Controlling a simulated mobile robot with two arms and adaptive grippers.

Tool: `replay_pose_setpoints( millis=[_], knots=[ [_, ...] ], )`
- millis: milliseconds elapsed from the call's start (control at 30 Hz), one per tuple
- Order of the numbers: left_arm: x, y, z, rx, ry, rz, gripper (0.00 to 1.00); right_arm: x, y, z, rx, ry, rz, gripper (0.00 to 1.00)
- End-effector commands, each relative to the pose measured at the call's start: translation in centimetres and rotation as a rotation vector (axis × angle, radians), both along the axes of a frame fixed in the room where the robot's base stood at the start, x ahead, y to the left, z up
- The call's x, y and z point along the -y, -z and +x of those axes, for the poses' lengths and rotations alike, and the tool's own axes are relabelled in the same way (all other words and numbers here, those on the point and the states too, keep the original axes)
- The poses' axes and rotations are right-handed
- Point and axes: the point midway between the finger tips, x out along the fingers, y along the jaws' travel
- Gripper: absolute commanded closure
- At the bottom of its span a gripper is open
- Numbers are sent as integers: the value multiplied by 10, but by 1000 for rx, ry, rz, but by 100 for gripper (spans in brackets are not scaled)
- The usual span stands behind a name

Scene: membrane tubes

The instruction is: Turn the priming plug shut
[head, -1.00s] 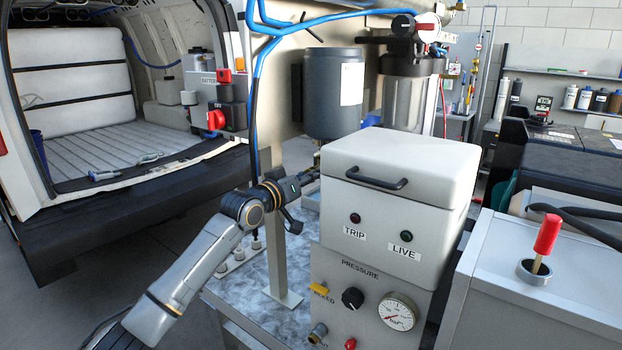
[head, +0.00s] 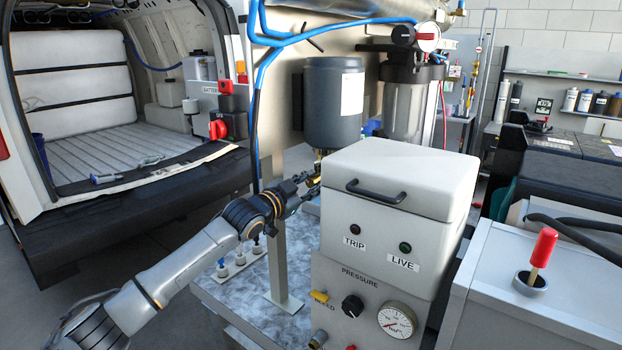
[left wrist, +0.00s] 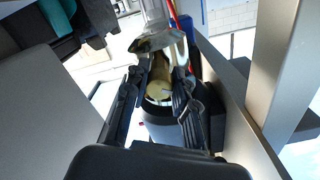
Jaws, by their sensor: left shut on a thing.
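A small brass plug (head: 318,172) shows below the dark grey cylinder (head: 333,105), just behind the white box, and is partly hidden by my fingers. My left gripper (head: 313,182) reaches it from the left, its fingers beside the box's far left edge. In the left wrist view, the left gripper (left wrist: 162,78) has a finger on each side of a brass-coloured piece (left wrist: 158,74), which I take to be the plug, and is shut on it. How far the plug is turned cannot be told. My right gripper is not in view.
The white box (head: 395,190) with a black handle stands close to the right of the gripper. A metal post (head: 279,255) rises from the bench (head: 245,300) just below my wrist. Blue hoses (head: 262,75) hang at the left. A clear filter housing (head: 404,108) is behind.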

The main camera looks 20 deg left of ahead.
Motion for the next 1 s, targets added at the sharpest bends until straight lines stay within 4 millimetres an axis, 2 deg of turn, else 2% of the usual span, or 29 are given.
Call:
replay_pose_setpoints(
  millis=[33, 500, 1000],
  knots=[
    [-1, -1, 0, 11, -1, 45, 100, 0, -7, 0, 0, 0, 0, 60],
    [-2, -2, 0, 163, -1, 464, 100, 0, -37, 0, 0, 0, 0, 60],
    [-2, -1, 0, 301, 0, 839, 100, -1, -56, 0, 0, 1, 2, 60]
  ],
)
